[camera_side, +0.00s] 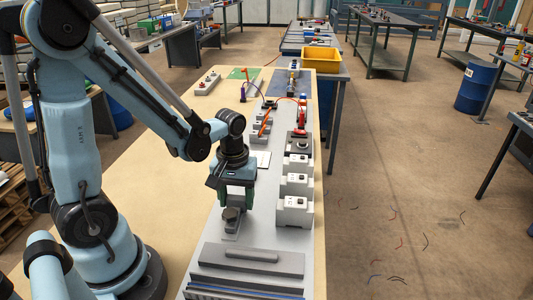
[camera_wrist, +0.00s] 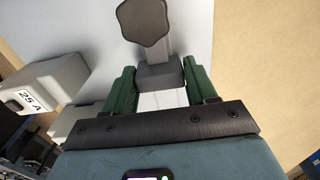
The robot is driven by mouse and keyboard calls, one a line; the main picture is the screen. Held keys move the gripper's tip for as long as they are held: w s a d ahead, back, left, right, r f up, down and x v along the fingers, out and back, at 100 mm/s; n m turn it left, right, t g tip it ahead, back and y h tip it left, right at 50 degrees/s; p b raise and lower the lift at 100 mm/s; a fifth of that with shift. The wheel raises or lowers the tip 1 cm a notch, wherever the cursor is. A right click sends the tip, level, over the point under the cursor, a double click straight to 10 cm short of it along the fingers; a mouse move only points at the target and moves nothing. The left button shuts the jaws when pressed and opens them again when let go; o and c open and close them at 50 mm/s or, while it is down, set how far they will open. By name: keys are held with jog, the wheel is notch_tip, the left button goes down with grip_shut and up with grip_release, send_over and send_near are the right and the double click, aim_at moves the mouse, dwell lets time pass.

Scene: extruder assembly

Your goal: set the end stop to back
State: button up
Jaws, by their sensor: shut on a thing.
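The end stop (camera_side: 231,224) is a grey block with a dark lobed knob, on the light grey plate (camera_side: 207,236). In the wrist view the end stop (camera_wrist: 160,76) sits between the green fingers, with its knob beyond them. My gripper (camera_side: 236,198) points down at the end stop's far side in the side view. In the wrist view my gripper (camera_wrist: 158,70) is shut on the grey block. The fingers and block hide part of each other in the side view, and I cannot read any position marks.
White boxes (camera_side: 294,211) stand in a row to the right of the end stop; one (camera_wrist: 55,92) reads "25 A" in the wrist view. A grey block with a bar handle (camera_side: 250,258) lies in front. A yellow bin (camera_side: 321,59) is at the back. Bare wooden tabletop (camera_side: 160,205) lies left.

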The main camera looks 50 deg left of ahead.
aim_at(236, 197)
jog(key=o, duration=1.4)
jog(key=shift+o, duration=0.2)
jog(key=shift+r, duration=0.15)
notch_tip(236, 197, up, 12)
jog(key=d+m+t, duration=0.1)
jog(key=m+t, duration=0.1)
jog(key=m, duration=0.1)
jog(key=d+m+t, duration=0.2)
jog(key=m, duration=0.1)
jog(key=d+m+t, duration=0.2)
jog(key=m+t, duration=0.1)
jog(key=shift+w, duration=0.3)
